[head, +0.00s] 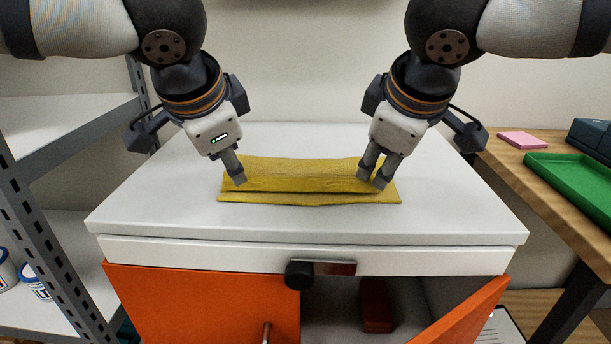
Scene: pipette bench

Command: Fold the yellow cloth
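The yellow cloth (300,176) lies on the white cabinet top as a wide, narrow strip. It is folded over, with a lower layer showing along the front edge below the upper one. My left gripper (238,180) points down at the cloth's left end, its tip over the cloth. Its fingers overlap in this view, so I cannot tell whether they are apart. My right gripper (371,179) is at the cloth's right end, with two fingers showing and a small gap between them. Whether either gripper's fingertips touch the cloth is unclear.
The white cabinet top (160,205) is clear around the cloth. Below it are orange doors (205,305), the right one swung open, and a dark red object (376,305) inside. A wooden table at right holds a green tray (575,180) and a pink pad (524,140). Metal shelving (60,110) stands left.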

